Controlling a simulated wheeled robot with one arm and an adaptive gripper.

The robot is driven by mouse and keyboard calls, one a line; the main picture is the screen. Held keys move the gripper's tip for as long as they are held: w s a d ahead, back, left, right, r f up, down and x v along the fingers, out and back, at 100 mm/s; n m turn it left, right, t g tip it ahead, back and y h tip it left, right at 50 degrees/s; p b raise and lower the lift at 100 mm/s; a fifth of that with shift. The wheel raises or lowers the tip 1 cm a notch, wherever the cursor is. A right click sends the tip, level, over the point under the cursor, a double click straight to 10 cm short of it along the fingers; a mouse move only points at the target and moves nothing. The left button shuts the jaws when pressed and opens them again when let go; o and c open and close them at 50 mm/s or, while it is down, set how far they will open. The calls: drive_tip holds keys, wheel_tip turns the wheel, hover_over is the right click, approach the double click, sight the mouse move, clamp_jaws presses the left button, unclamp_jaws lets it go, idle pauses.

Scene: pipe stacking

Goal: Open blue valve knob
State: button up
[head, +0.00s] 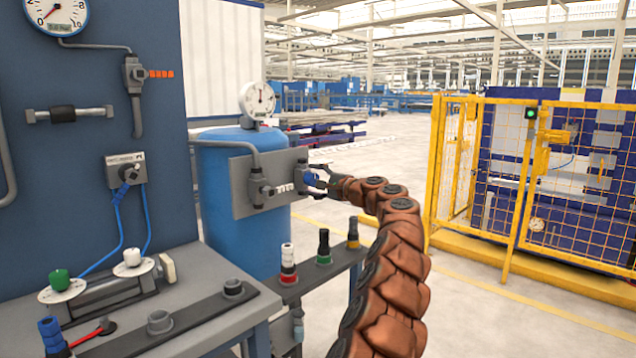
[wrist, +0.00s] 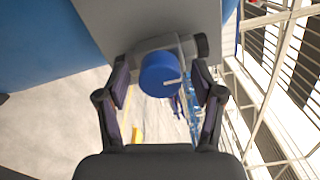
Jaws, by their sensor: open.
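The blue valve knob (wrist: 160,74) sits between the two open fingers of my gripper (wrist: 164,90) in the wrist view. A gap shows on each side of the knob, so the fingers look apart from it. In the head view the blue knob (head: 311,179) shows at the right end of a grey plate (head: 240,190) in front of a blue tank (head: 235,240). My gripper (head: 322,180) is at the knob there, and its fingers are partly hard to make out.
A pressure gauge (head: 257,100) stands on top of the tank. A bench (head: 200,275) with fittings is at the left. A narrow shelf (head: 320,272) with several coloured fittings is below my arm. A yellow fence (head: 520,190) stands at the right, with open floor between.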

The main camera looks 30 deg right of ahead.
drive_tip(key=shift+v, duration=1.75)
drive_tip(key=shift+s+d, duration=0.2)
drive_tip(key=shift+s, duration=0.45)
approach(315, 180)
drive_tip(key=shift+v, duration=0.95)
